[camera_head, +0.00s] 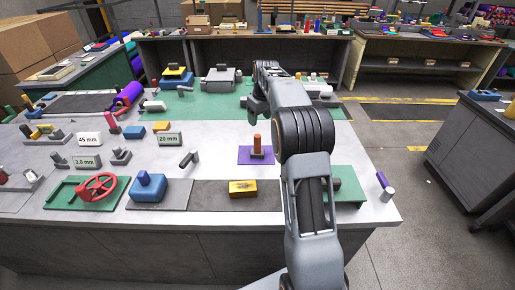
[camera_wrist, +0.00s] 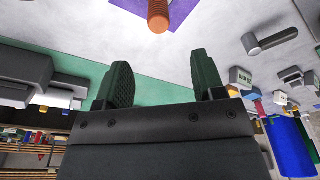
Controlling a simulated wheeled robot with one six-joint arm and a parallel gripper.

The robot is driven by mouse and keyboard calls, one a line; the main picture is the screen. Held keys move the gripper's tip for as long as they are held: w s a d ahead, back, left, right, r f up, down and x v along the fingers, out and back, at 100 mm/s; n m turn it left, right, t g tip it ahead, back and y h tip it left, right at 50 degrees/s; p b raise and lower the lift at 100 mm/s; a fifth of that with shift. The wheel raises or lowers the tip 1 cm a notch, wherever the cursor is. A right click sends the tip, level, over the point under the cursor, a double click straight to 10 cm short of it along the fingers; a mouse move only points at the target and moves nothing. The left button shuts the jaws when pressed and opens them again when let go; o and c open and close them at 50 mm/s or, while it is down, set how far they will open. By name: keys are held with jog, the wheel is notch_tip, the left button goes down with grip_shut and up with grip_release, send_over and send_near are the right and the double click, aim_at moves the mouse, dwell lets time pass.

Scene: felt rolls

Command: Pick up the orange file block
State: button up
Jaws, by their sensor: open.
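In the head view my gripper (camera_head: 254,107) is partly hidden by my arm, behind the orange piece.
A yellow-orange block (camera_head: 243,186) lies on a dark grey mat in front. Left of it are a blue block (camera_head: 148,188) and a red handwheel (camera_head: 97,186). A grey cylinder piece (camera_head: 188,158) lies left of the purple mat. Bare bench surrounds that mat.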

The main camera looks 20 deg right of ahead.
aim_at(258, 135)
jog(key=f, duration=0.4)
jog(key=w+f, duration=0.1)
jog(key=f, duration=0.1)
jog(key=shift+a+f, duration=0.15)
jog(key=shift+f, duration=0.25)
jog(key=shift+w+f+p, duration=0.2)
jog(key=shift+f+p, duration=0.3)
jog(key=shift+f, duration=0.85)
jog(key=shift+w+f+p, duration=0.2)
jog(key=shift+f+p, duration=0.3)
jog(key=shift+f, duration=0.8)
jog(key=shift+c, duration=0.3)
jog(key=c, duration=0.9)
jog(key=shift+c, duration=0.3)
jog(key=shift+r, duration=0.15)
